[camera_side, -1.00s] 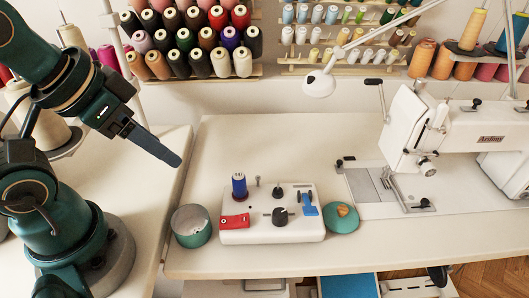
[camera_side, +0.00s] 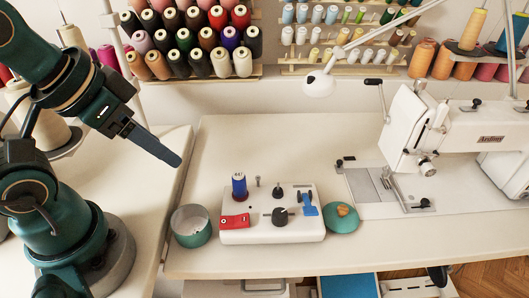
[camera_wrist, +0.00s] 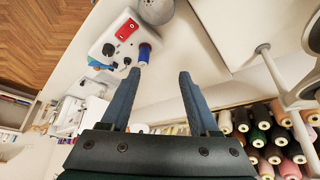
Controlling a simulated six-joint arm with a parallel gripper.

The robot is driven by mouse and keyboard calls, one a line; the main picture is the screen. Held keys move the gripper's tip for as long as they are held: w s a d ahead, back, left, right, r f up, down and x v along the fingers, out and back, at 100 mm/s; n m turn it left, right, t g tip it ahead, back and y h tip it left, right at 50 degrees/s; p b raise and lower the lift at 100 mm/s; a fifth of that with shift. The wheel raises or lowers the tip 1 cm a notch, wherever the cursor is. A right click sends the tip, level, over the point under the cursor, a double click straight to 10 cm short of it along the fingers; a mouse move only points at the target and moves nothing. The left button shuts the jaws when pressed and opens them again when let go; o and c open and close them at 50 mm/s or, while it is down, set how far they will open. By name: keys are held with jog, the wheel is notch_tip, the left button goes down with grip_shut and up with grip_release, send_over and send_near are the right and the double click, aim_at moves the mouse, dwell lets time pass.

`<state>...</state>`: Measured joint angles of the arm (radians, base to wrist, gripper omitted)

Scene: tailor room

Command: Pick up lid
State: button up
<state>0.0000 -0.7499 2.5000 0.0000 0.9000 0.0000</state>
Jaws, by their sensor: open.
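The lid (camera_side: 342,220) is a round teal-green disc with a tan knob (camera_side: 343,210) on top. It lies on the table just right of the white board in the side view. An open round teal pot (camera_side: 191,226) stands left of the board. My gripper (camera_side: 178,161) is raised up and left of the board, well apart from the lid. In the wrist view my gripper (camera_wrist: 158,85) shows two dark fingers spread apart with nothing between them.
The white board (camera_side: 272,236) holds a blue spool (camera_side: 239,185), a red piece (camera_side: 235,221), black knobs and a blue clip (camera_side: 309,204). A white sewing machine (camera_side: 450,140) stands at right. Thread racks line the wall. The table behind the board is clear.

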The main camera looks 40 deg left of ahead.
dwell(0.7)
jog(key=w+d+r+m+t, duration=0.1)
jog(key=w+r+m+t, duration=0.1)
jog(key=w+r, duration=0.25)
jog(key=m+g+h, duration=0.3)
jog(key=m+g, duration=0.1)
jog(key=m, duration=0.3)
send_over(343, 208)
jog(key=s+a, duration=0.2)
jog(key=f, duration=1.6)
jog(key=shift+w+f, duration=0.25)
jog(key=shift+f, duration=0.1)
jog(key=shift+d+f+g, duration=0.15)
jog(key=shift+f+g, duration=0.15)
jog(key=shift+f, duration=0.05)
jog(key=shift+x, duration=2.25)
